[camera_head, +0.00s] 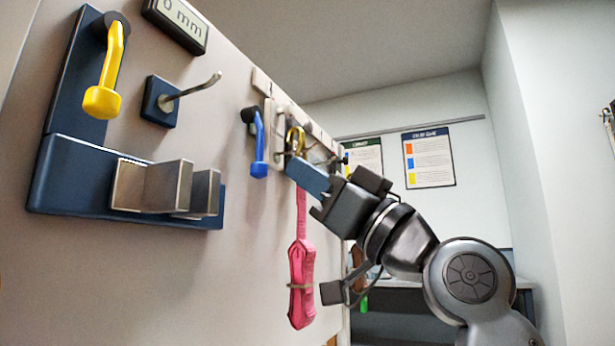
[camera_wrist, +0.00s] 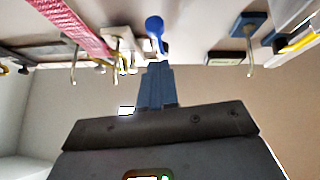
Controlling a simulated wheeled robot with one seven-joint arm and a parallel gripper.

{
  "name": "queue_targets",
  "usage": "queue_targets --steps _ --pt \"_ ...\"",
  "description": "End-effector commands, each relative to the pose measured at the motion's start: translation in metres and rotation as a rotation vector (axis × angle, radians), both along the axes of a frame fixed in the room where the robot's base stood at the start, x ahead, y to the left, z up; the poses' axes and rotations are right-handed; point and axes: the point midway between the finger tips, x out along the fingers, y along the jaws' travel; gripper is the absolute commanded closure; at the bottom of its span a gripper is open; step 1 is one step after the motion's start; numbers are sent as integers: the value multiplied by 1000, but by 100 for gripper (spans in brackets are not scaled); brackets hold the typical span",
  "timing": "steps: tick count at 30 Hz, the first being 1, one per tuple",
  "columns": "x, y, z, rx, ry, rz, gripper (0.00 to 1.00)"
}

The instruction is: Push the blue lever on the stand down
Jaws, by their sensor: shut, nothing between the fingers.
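The blue lever (camera_head: 259,150) is on the pale upright panel, with a dark pivot at its top and its rounded blue end hanging low in the head view. In the wrist view the blue lever (camera_wrist: 155,30) shows at top centre, just beyond my fingertips. My gripper (camera_head: 292,167) is shut and empty, its blue fingers together, just right of the lever's end in the head view. In the wrist view my gripper (camera_wrist: 158,66) points at the lever. A small gap seems to show in the head view; I cannot tell whether they touch.
A pink strap (camera_head: 302,270) hangs just below my fingers, near a brass-coloured ring (camera_head: 295,141). A yellow lever (camera_head: 104,95), a metal hook (camera_head: 190,92) and a blue bracket with metal blocks (camera_head: 150,185) are further left. Posters (camera_head: 429,157) hang on the back wall.

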Motion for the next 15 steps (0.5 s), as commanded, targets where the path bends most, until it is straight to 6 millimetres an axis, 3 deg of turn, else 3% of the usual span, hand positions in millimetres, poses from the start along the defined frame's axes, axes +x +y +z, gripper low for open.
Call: queue_targets --steps 15 --pt "-26 -52 -53 1 3 -4 100"
